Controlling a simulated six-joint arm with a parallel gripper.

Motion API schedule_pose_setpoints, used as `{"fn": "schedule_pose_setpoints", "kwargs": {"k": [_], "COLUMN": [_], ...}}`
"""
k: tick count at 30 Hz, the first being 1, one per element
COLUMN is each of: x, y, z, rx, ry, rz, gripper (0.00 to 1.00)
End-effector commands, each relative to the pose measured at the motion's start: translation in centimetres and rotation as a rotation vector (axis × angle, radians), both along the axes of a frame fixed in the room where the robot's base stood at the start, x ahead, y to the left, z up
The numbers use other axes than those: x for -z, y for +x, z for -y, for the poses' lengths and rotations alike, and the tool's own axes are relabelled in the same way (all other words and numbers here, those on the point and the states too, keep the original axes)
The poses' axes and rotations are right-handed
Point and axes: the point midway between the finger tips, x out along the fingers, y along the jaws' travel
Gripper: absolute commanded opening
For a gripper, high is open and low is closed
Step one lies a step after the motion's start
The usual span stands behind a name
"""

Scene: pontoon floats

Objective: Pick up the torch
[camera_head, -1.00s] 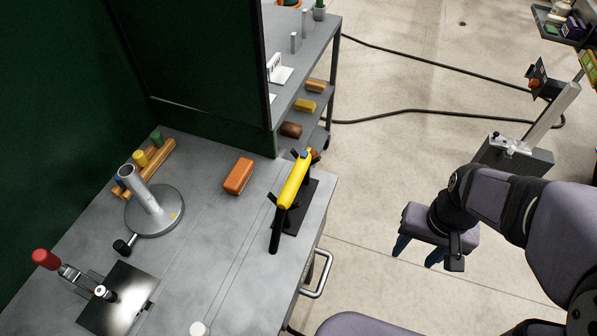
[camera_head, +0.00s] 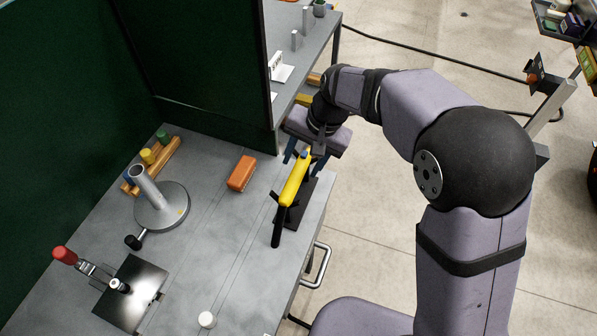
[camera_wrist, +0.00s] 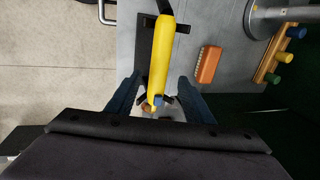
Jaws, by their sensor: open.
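The torch (camera_head: 294,181) has a yellow body with a black lower part and a small blue piece at its far end. It rests tilted on a black stand (camera_head: 312,200) near the bench's right edge. In the wrist view the torch (camera_wrist: 160,55) runs up the middle of the picture. My gripper (camera_head: 301,160) is over the torch's far end. In the wrist view my gripper (camera_wrist: 157,88) is open, one blue finger on each side of the torch's blue-tipped end, with gaps visible. How far above it the fingers are, I cannot tell.
On the grey bench (camera_head: 225,235) are an orange block (camera_head: 241,173), a round metal stand with a tube (camera_head: 162,207), a wooden rack of coloured pegs (camera_head: 155,160) and a red-handled clamp (camera_head: 65,256). A dark green panel (camera_head: 215,70) stands behind. A shelf unit (camera_head: 310,45) is beyond.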

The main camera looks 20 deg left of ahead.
Motion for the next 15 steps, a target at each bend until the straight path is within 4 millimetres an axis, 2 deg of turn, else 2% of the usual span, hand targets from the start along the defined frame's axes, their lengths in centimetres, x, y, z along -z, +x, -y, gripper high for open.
{"fn": "schedule_pose_setpoints", "kwargs": {"k": [4,11,15], "x": [1.0,1.5,2.8], "y": [0.0,0.0,0.2], "z": [-0.2,-0.3,-0.5], "rx": [0.0,-0.001,-0.001], "ry": [-0.001,-0.001,-0.003], "rz": [-0.001,-0.001,-0.002], "gripper": [0.47,0.47,0.47]}}
